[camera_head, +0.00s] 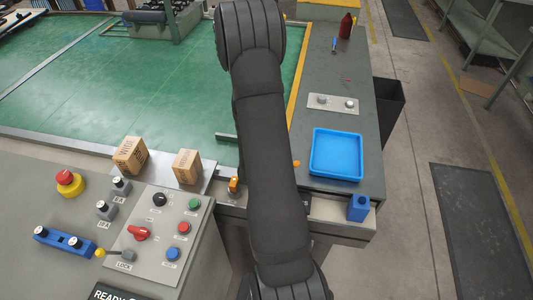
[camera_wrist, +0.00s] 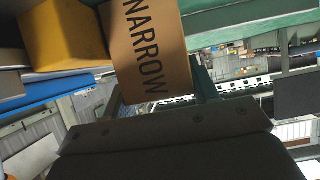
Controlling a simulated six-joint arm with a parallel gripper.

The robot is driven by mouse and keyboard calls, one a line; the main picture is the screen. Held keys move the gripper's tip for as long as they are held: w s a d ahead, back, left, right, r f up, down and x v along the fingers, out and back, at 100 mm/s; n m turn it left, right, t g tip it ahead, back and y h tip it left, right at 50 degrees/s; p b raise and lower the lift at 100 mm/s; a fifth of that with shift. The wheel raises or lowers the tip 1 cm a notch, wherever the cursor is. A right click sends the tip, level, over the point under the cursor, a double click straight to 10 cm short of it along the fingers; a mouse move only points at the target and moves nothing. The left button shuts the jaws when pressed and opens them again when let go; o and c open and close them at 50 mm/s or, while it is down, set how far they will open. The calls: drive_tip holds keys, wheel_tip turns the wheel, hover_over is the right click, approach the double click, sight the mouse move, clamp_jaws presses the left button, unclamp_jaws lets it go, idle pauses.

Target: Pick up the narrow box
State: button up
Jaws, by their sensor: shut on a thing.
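The narrow box (camera_wrist: 148,45) is brown cardboard with the word NARROW in dark letters, in the upper middle of the wrist view. It is tilted in that picture, and its top is cut off by the frame edge. My gripper (camera_wrist: 158,88) is shut on it, with dark fingers at its two sides. In the head view my dark arm covers the gripper, and the held box cannot be seen there.
Two cardboard boxes stand on a plate by the control panel: one marked WIDE (camera_head: 130,155) and a smaller one (camera_head: 187,166). A blue tray (camera_head: 336,154) and a blue block (camera_head: 359,208) lie right of my arm. The green surface (camera_head: 120,80) is largely clear.

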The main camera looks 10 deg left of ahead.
drive_tip(key=shift+a, duration=0.25)
drive_tip(key=shift+r, duration=0.15)
drive_tip(key=shift+r, duration=3.4)
